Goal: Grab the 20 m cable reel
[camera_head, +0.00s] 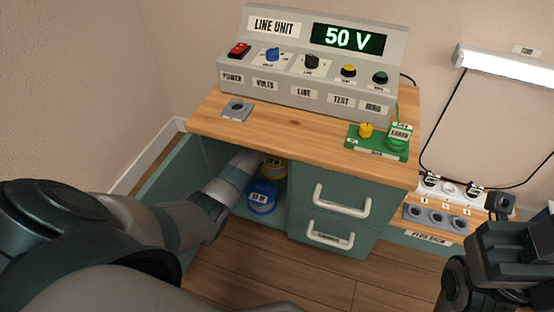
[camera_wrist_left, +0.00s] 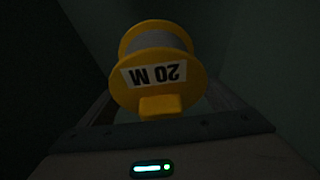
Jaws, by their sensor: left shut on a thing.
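The 20 m cable reel (camera_wrist_left: 158,68) is yellow, with a white label reading "20 M" upside down in the left wrist view. A yellow reel (camera_head: 273,168), its label too small to read, also shows in the head view, inside the desk's open compartment. My left gripper (camera_wrist_left: 160,106) reaches into this dark compartment and is shut on the reel at its yellow front tab. In the head view its fingertips are hidden. My right gripper (camera_head: 503,222) is at the lower right, far from the reel; its jaw opening is unclear.
A blue reel (camera_head: 262,196) stands just in front of the yellow one. The compartment's green walls and the wooden desktop (camera_head: 290,125) surround my left arm. Closed drawers (camera_head: 341,201) are to the right. The line unit (camera_head: 312,65) reads 50 V.

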